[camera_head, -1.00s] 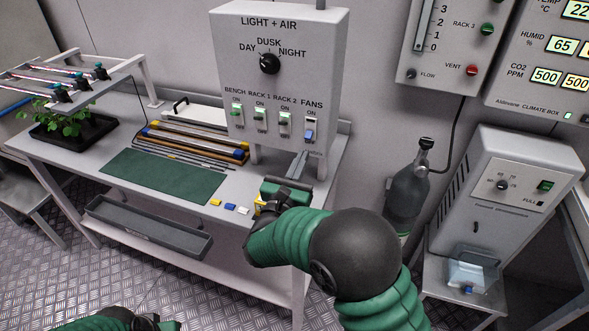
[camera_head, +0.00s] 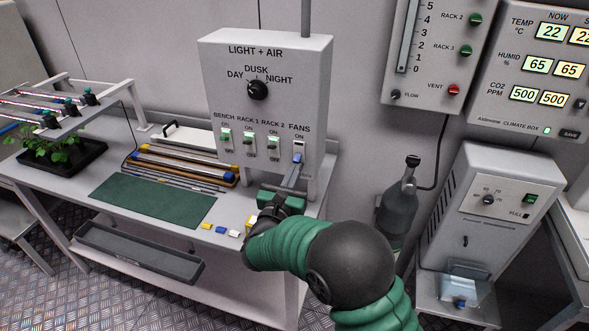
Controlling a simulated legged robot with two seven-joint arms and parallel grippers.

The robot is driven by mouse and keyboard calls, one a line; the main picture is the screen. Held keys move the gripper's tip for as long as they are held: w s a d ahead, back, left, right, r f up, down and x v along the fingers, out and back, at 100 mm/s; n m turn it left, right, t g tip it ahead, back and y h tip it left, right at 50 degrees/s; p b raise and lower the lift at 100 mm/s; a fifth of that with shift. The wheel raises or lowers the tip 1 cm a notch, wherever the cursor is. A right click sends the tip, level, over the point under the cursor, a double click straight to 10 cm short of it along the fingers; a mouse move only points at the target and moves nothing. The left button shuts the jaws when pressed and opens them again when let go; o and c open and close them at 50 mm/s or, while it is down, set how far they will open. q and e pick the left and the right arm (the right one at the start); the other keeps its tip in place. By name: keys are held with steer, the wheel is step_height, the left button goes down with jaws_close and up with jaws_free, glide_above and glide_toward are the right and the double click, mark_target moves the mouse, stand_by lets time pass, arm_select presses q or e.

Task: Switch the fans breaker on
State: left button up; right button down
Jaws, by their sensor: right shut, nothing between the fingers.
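The fans breaker (camera_head: 299,147) is at the right end of the breaker row on the grey LIGHT + AIR box (camera_head: 211,75). Its blue lever (camera_head: 298,157) sits low in the slot, below the ON mark, and no green shows there. My right gripper (camera_head: 294,170) is shut and empty. Its narrow grey fingers point up at the lever from just below; whether they touch it I cannot tell. The fingers cover the area under the lever. My left gripper is not in view.
A dial (camera_head: 257,90) is above. Tubes lie in a tray left of the box's legs, and coloured blocks (camera_head: 221,230) lie at the bench's front edge.

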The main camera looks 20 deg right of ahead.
mark_target(298, 157)
steer(key=r+g+y+p, duration=0.1)
steer(key=g+p, duration=0.1)
steer(key=p, duration=0.4)
steer(key=r+g+y+p, duration=0.1)
steer(key=r+g+p, duration=0.1)
steer(key=p, duration=0.4)
steer(key=s+r+g+y+p, duration=0.1)
steer(key=r+g+y+p, duration=0.1)
steer(key=p, duration=0.4)
steer(key=shift+a, duration=0.3)
steer(key=shift+f+b, duration=0.15)
steer(key=shift+b, duration=0.4)
